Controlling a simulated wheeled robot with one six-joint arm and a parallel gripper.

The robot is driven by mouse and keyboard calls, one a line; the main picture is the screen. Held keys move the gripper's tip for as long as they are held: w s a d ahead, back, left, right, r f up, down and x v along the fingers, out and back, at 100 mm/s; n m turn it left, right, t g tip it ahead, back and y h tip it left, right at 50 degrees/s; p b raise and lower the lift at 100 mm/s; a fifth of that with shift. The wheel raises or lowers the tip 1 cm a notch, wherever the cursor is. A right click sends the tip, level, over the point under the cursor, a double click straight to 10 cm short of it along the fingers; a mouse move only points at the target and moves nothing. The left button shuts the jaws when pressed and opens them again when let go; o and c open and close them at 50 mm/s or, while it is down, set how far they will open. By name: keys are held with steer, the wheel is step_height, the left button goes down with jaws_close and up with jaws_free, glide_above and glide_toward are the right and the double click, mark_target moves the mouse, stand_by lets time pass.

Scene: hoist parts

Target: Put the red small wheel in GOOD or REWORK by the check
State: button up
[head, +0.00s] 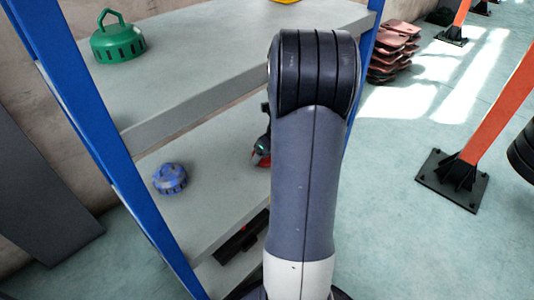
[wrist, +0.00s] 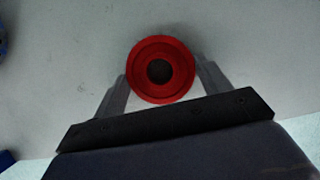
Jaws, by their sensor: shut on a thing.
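The red small wheel (wrist: 178,88) is round, with a raised rim and a dark round hole in its middle. In the wrist view it sits between the two grey fingers of my gripper (wrist: 163,72), which are shut on it from both sides. A grey shelf surface lies behind it; I cannot tell whether the wheel touches it. In the head view only a sliver of the red wheel (head: 262,161) shows at the left edge of my arm, over the middle shelf. My arm hides most of my gripper there. No place marked GOOD or REWORK can be made out.
A blue knobbed part (head: 170,178) lies on the middle shelf (head: 215,150), left of my arm. A green part with a handle (head: 118,40) stands on the upper shelf. A blue post (head: 100,150) bounds the rack.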

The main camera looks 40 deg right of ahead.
steer(key=o, duration=1.4)
steer(key=shift+f, duration=0.1)
steer(key=shift+c, duration=0.2)
steer(key=shift+p+v, duration=1.3)
steer(key=shift+v, duration=2.65)
steer(key=shift+w+f, duration=0.1)
steer(key=shift+f, duration=0.05)
steer(key=b+x, duration=0.2)
steer(key=x, duration=0.5)
steer(key=shift+w+f+b, duration=0.1)
steer(key=shift+f+b, duration=0.2)
steer(key=shift+b, duration=0.1)
step_height(320, 180, up, 4)
steer(key=shift+r+p, duration=0.1)
steer(key=shift+p, duration=1)
steer(key=shift+s+d, duration=0.1)
steer(key=shift+s, duration=0.75)
